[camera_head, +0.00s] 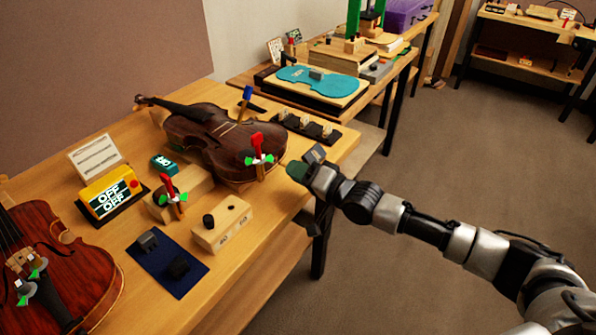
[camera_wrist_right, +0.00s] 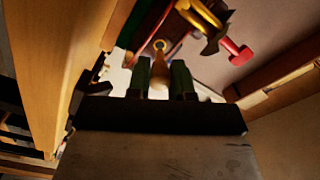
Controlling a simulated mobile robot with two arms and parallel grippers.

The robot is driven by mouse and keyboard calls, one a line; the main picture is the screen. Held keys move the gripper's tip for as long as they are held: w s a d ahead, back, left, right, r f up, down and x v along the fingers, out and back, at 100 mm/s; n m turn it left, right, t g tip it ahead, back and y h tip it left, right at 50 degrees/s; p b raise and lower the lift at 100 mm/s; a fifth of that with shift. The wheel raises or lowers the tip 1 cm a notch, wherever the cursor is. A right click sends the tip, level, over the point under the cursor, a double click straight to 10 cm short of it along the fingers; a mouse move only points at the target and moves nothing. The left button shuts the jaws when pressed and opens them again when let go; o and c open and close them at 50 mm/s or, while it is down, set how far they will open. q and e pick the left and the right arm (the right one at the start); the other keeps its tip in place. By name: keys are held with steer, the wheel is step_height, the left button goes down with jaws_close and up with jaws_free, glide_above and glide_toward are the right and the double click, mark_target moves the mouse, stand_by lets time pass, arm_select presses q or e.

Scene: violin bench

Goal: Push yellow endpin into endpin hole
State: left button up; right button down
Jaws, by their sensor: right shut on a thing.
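The brown violin (camera_head: 208,138) lies on the bench with its scroll to the far left and its lower end toward my right gripper (camera_head: 294,170). In the wrist view my right gripper (camera_wrist_right: 162,75) is shut on a small tan-yellow piece, the yellow endpin (camera_wrist_right: 159,82), between its two dark green fingers. A round yellowish ring (camera_wrist_right: 159,45) shows just beyond the endpin; I cannot tell whether the endpin touches it or sits in the endpin hole. In the head view the endpin and the hole are hidden. My left gripper is not in view.
A red-handled clamp (camera_head: 258,150) stands at the violin's near edge; another (camera_head: 173,192) stands on a wooden block. A drilled wooden block (camera_head: 222,223), a blue mat (camera_head: 166,262) and a second violin (camera_head: 62,270) occupy the bench front. Floor right of the bench is clear.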

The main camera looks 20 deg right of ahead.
mark_target(284, 165)
steer(key=shift+b+x, duration=1.05)
steer(key=shift+x, duration=1)
steer(key=c, duration=0.9)
jaws_free()
steer(key=v, duration=1)
steer(key=shift+s+d, duration=0.25)
steer(key=shift+s, duration=0.05)
